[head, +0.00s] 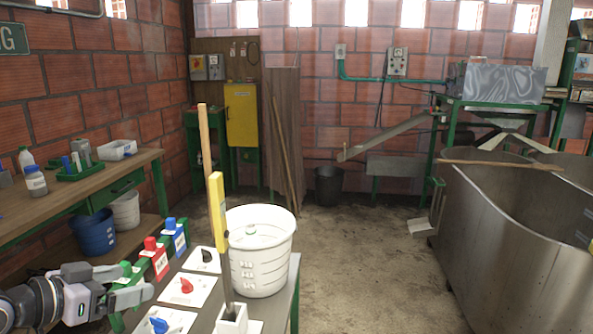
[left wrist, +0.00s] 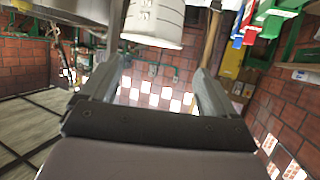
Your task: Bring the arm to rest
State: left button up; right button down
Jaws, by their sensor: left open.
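My left gripper (head: 142,282) is at the lower left of the head view, beside the near end of the table with the switches. Its fingers are spread apart with nothing between them. In the left wrist view the two dark fingers (left wrist: 160,78) stand wide apart, with only the far brick wall and bright wall openings showing between them. A white bucket (left wrist: 153,20) shows upside down at the top of that view, beyond the fingertips. My right gripper is in neither view.
The table holds a white bucket (head: 262,252), a yellow-topped upright tool (head: 217,213), and knob panels (head: 187,288). Red (head: 156,258) and blue (head: 175,237) knobbed blocks line its left edge. A wooden bench (head: 85,190) stands left, a metal tank (head: 500,235) right.

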pick_arm(q)
jog(key=s+d+f+n+y+p, duration=0.1)
jog(key=s+d+f, duration=0.25)
jog(key=f, duration=0.55)
jog(key=s+d+f+n+y, duration=0.1)
jog(key=s+d+f, duration=0.3)
jog(key=f, duration=0.5)
jog(key=s+d+f+y, duration=0.1)
jog(key=s+f, duration=0.3)
jog(key=s, duration=0.3)
jog(key=s+d+f+n+g+y+p, duration=0.1)
jog(key=s+f, duration=0.4)
jog(key=s, duration=0.2)
jog(key=shift+s+d, duration=0.3)
jog(key=shift+d, duration=0.05)
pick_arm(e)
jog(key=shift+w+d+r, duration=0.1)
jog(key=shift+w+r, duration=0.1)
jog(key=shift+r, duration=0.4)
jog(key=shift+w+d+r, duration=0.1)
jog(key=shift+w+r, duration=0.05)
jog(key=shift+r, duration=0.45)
pick_arm(q)
jog(key=shift+f, duration=0.1)
